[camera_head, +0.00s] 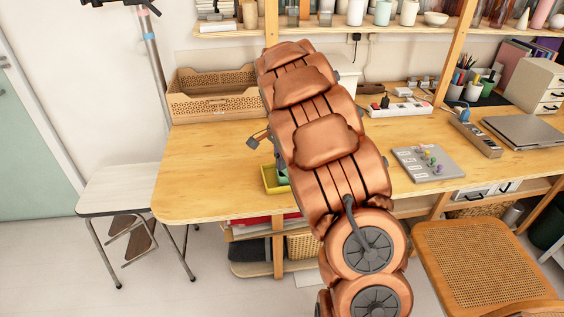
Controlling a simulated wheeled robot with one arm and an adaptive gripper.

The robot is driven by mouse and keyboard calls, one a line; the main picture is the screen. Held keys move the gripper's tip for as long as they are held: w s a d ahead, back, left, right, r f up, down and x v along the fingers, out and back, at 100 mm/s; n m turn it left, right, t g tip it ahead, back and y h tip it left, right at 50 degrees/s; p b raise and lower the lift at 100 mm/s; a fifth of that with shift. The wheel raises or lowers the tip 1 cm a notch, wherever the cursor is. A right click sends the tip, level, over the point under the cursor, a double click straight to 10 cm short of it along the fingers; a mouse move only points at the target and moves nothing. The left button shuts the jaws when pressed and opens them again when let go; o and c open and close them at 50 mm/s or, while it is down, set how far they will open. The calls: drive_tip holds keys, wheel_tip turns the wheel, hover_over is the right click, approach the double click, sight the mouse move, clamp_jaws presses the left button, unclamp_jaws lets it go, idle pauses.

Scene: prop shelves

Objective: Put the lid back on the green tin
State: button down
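A yellow tray (268,188) lies on the wooden table, partly hidden behind my copper arm. A green thing (282,176) shows at the tray's right side, beside the arm. I cannot tell whether it is the green tin, and I make out no lid. A small dark grey part, seemingly of my gripper (254,141), sticks out left of the arm, above and behind the tray in the picture. The rest of the gripper is hidden by the arm, so its opening and anything in it do not show.
A grey board with colored pegs (428,163), a power strip (401,108) and a laptop (527,131) lie to the right. The table's left front is clear. A cane chair (480,265) stands front right.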

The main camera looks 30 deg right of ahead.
drive_tip(key=c, duration=1.8)
unclamp_jaws()
drive_tip(key=shift+c, duration=0.2)
drive_tip(key=o, duration=0.9)
drive_tip(key=shift+r, duration=0.15)
wheel_tip(320, 180, up, 7)
drive_tip(key=p, duration=0.2)
drive_tip(key=shift+p, duration=0.4)
clamp_jaws()
